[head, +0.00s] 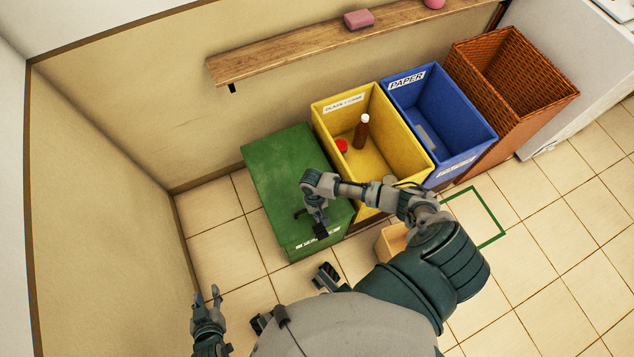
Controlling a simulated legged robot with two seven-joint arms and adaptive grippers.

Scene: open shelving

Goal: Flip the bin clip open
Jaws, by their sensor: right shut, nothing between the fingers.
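The green bin (283,165) stands at the left end of the bin row, with its green lid down on top. A white label strip (304,245) shows on its front edge. My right arm reaches across from the right, and my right gripper (315,228) is over the lid near that front edge, shut with nothing in it. I cannot make out the clip; the gripper covers part of the front edge. Whether the gripper touches the bin is unclear. My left gripper (207,294) is open and empty at the lower left, away from the bins.
An open yellow bin (322,118) holds a brown bottle (361,133) and a red item (342,145). A blue paper bin (470,125) and a wicker basket (553,82) stand further right. A wooden shelf (285,54) hangs above. The tiled floor at left is clear.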

